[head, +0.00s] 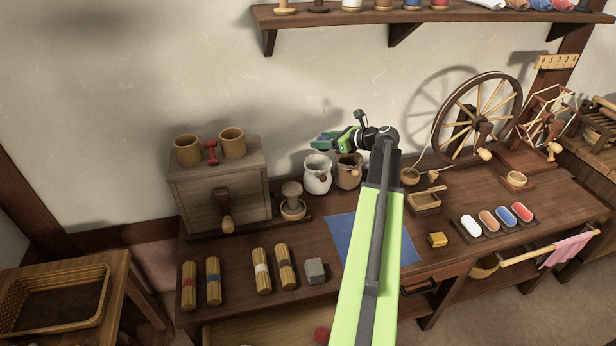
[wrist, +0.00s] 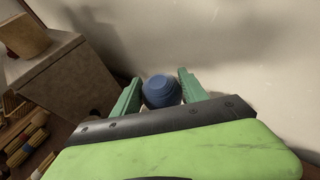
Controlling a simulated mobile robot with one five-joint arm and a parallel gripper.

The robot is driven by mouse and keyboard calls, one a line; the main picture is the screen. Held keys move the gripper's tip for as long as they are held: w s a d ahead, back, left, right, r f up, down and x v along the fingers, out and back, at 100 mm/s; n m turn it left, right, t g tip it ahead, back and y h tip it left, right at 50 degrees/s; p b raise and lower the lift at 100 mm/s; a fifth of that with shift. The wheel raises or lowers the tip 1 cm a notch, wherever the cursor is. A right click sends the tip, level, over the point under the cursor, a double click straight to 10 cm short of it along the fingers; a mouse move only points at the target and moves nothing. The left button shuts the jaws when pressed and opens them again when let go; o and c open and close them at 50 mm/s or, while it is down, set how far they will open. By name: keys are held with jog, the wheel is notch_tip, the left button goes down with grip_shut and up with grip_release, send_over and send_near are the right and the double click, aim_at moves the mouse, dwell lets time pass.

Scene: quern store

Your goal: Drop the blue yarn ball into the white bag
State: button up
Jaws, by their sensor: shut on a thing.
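The blue yarn ball (wrist: 162,91) sits between the two green fingers of my gripper (wrist: 159,84) in the wrist view. My gripper (head: 324,141) is shut on it. In the head view the ball cannot be made out clearly at the fingers. The white bag (head: 318,174) stands upright on the bench near the wall. My gripper appears just above the white bag's mouth in the head view; the exact depth between them is hard to tell. The white bag is not visible in the wrist view.
A brown bag (head: 348,172) stands right beside the white bag. A wooden chest (head: 220,190) with cups on top is to the left, and a stamp-like wooden piece (head: 292,200) is in between. A spinning wheel (head: 478,120) stands right. A blue cloth (head: 340,232) lies in front.

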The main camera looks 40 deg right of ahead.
jog(key=shift+w+a+f+b, duration=0.1)
jog(key=shift+f+b, duration=0.25)
jog(key=shift+b, duration=0.05)
notch_tip(320, 180, down, 5)
jog(key=b, duration=0.5)
jog(key=shift+f, duration=0.15)
jog(key=o, duration=1.4)
jog(key=shift+o, duration=0.2)
jog(key=p+v, duration=0.6)
jog(key=v, duration=1.1)
jog(key=shift+r, duration=0.3)
